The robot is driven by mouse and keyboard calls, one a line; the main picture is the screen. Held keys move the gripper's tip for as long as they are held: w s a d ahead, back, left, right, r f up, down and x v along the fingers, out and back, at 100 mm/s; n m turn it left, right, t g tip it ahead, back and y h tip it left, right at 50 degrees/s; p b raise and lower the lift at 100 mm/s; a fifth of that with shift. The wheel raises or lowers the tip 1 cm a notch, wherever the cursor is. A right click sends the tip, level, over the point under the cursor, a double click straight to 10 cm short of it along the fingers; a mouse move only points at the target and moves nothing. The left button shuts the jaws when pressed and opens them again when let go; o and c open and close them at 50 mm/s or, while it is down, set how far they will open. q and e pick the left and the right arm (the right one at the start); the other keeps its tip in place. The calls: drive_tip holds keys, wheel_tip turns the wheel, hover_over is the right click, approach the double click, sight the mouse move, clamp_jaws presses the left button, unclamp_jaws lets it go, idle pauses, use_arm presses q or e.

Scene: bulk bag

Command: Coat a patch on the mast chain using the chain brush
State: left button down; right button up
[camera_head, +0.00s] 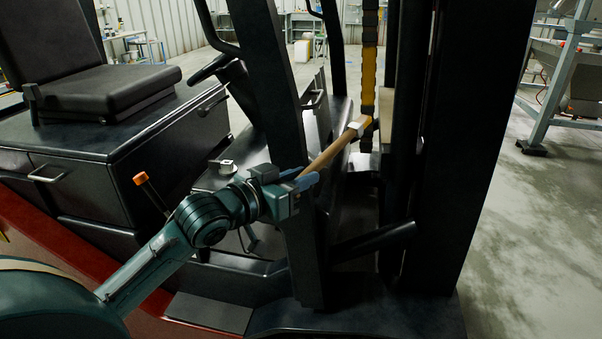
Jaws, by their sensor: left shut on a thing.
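My left gripper (303,183) comes in from the lower left and is shut on the wooden handle of the chain brush (334,152). The brush points up and to the right, and its pale head is at the mast chain (368,80). The head appears to touch the chain or lie just in front of it; I cannot tell which. The chain hangs vertically, dark with a long yellow stretch above and around the brush head. The bristles are too small to make out. My right gripper is not in view.
Dark mast uprights (455,150) stand close to the right of the chain. A black post (275,100) of the forklift rises beside my left gripper. The seat (105,90) is at the upper left. Open concrete floor (535,240) lies to the right.

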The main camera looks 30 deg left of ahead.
use_arm(q)
drive_tip(key=shift+f, duration=0.1)
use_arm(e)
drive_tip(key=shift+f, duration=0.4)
use_arm(q)
drive_tip(key=shift+s+d, duration=0.1)
drive_tip(key=shift+s, duration=0.25)
drive_tip(key=shift+s+d+p, duration=0.15)
drive_tip(key=shift+s+p, duration=0.2)
drive_tip(key=shift+s, duration=0.2)
drive_tip(key=shift+s+d+p, duration=0.15)
drive_tip(key=shift+s+p, duration=0.15)
drive_tip(key=shift+s, duration=0.25)
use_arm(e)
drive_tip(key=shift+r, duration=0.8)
